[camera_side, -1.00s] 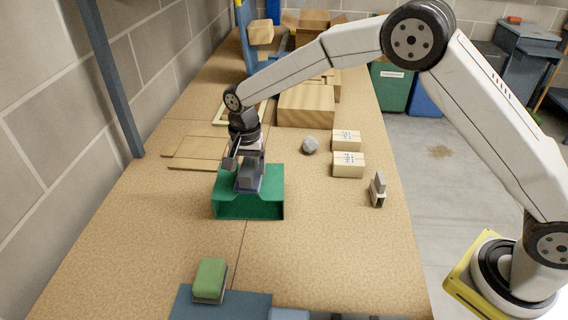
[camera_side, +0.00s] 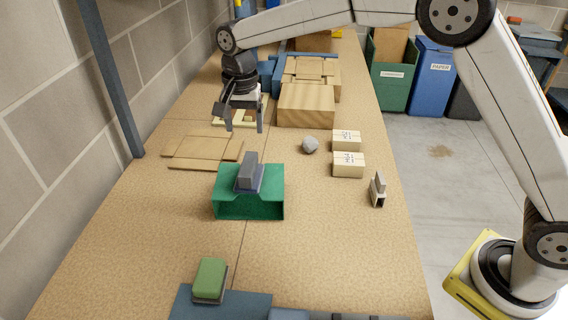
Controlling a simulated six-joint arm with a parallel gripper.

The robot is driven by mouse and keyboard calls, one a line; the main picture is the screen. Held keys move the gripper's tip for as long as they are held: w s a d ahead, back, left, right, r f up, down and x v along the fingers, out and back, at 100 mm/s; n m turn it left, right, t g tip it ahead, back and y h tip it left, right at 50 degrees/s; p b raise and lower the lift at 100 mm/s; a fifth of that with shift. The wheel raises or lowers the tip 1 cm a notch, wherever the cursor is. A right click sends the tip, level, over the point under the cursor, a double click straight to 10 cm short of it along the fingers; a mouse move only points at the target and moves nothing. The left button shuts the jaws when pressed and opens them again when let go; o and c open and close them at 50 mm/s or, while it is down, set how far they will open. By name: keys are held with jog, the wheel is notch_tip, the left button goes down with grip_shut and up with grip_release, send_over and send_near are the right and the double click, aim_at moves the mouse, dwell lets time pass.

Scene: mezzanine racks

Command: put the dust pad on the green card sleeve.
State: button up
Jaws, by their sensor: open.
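The green card sleeve (camera_side: 250,208) stands on the bench left of centre, its open end facing the camera. The dust pad (camera_side: 249,173), a grey block on a flat bluish base, rests on top of the sleeve and looks upright. My gripper (camera_side: 245,127) is open and empty, with its fingers pointing down. It is above and behind the sleeve and pad, clear of both.
A grey lump (camera_side: 310,145), two small labelled boxes (camera_side: 348,164) and a small grey item (camera_side: 378,190) are to the right. A green block (camera_side: 210,279) sits in front. Wooden boxes (camera_side: 306,105) stand behind.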

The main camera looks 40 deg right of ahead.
jog(key=shift+r, duration=0.25)
jog(key=shift+d, duration=0.1)
dwell(0.4)
jog(key=s+d+f+n+t, duration=0.1)
jog(key=s+d+f+n, duration=0.2)
jog(key=s+d, duration=0.2)
jog(key=s+d+f+n, duration=0.3)
jog(key=s+d, duration=0.2)
jog(key=s, duration=0.6)
jog(key=s+d+f+n+t, duration=0.1)
jog(key=s+d+f+n, duration=0.2)
jog(key=s+d, duration=0.2)
jog(key=s, duration=0.3)
jog(key=shift+s+d+t, duration=0.2)
jog(key=shift+s+t, duration=0.05)
jog(key=shift+t, duration=0.05)
